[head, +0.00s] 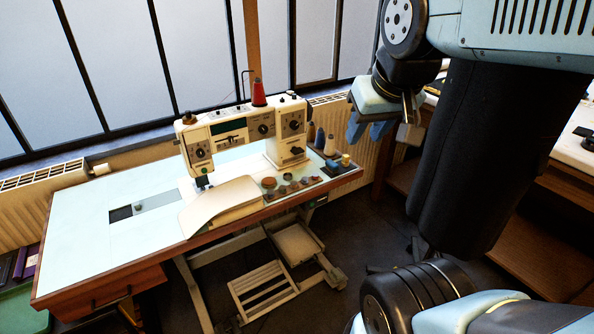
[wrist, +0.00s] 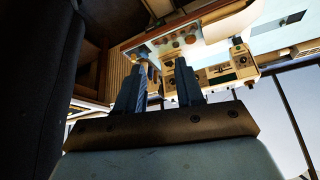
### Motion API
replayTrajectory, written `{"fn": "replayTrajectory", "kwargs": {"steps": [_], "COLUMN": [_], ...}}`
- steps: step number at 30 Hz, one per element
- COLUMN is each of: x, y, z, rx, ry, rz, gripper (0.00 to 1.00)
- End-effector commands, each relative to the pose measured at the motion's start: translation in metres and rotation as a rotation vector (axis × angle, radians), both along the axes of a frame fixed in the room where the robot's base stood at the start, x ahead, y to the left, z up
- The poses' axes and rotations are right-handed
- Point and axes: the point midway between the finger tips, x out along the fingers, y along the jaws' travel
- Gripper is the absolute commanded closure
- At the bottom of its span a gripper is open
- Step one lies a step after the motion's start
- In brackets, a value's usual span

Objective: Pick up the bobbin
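Several spool-like things stand at the right end of the sewing table (head: 75,262); I cannot tell for sure which is the bobbin. A small yellow spool (head: 346,160) stands on a dark tray near the right edge, beside dark and pale cone spools (head: 329,146). A red thread cone (head: 259,93) stands on top of the sewing machine (head: 225,130). My gripper (head: 365,134) hangs in the air to the right of the table's end, above the yellow spool in the head picture. In the wrist view my gripper (wrist: 162,68) has its fingers apart, with nothing held.
Several small round pieces (head: 285,185) lie in front of the machine; they also show in the wrist view (wrist: 190,39). A pale curved panel (head: 222,203) lies at the machine's front. A radiator (head: 355,135) and windows (head: 65,70) stand behind. Shelving (head: 545,245) is at the right.

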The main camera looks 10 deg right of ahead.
Motion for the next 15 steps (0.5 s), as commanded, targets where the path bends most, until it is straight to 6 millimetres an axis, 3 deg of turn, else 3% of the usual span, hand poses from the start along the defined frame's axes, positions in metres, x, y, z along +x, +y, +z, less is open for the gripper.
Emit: {"fn": "replayTrajectory", "kwargs": {"steps": [10, 15], "x": [0.002, 0.023], "y": [0.000, 0.003], "z": [0.000, -0.006], "rx": [0.001, 0.015], "ry": [0.000, 0.004], "rz": [0.000, 0.001], "gripper": [0.63, 0.63]}}
